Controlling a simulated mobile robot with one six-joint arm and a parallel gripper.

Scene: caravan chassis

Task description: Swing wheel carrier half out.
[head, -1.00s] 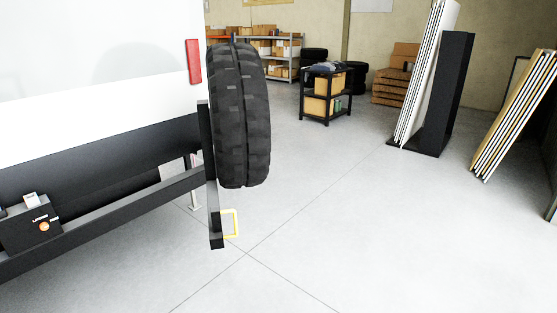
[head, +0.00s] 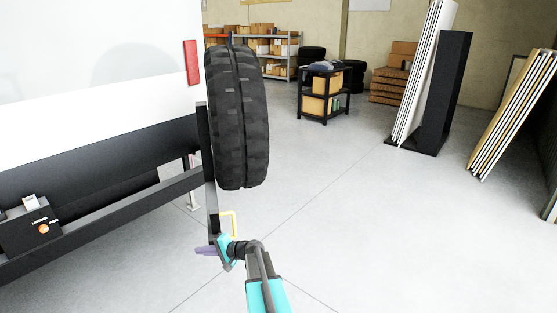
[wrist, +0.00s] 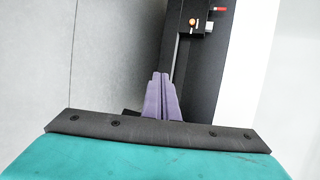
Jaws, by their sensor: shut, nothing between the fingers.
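The wheel carrier (head: 213,199) is a dark bar at the caravan's rear corner, with the black spare tyre (head: 238,120) upright on it. A yellow handle (head: 233,222) sticks out at its lower end, partly covered by my arm. My gripper (head: 198,251) is in front of the carrier's lower end, its purple fingers pointing left. In the wrist view the two purple fingers (wrist: 161,78) lie together, shut with nothing between them. I cannot tell whether they touch the carrier. The handle does not clearly show in the wrist view.
The caravan's white rear wall (head: 90,120) and dark chassis beam (head: 110,213) fill the left. A small black box (head: 30,230) sits on the beam. The floor to the right is clear up to a black cart (head: 325,93) and leaning panels (head: 515,115).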

